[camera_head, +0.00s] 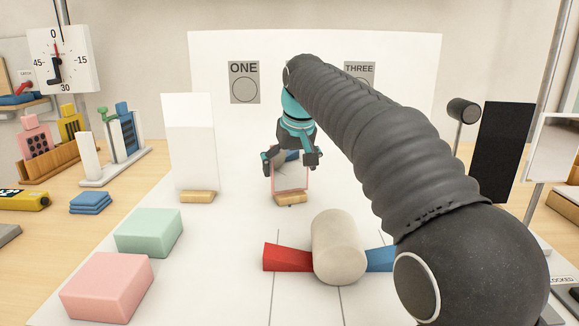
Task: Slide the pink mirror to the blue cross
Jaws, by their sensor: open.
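The pink mirror (290,189) is a small upright pink-framed panel on a wooden foot, near the middle of the white board. My gripper (291,162) is open and points down at the mirror's upper part, with one finger on each side of it in the picture. I cannot tell whether the fingers touch it. The gripper hides part of the mirror's top. I cannot make out a blue cross; my arm covers much of the board's right side.
A tall white panel (190,140) stands left of the mirror. In front lie a cream cylinder (338,245), a red wedge (287,258) and a blue wedge (381,258). Green (148,230) and pink (106,285) blocks lie left. A black panel (502,150) stands right.

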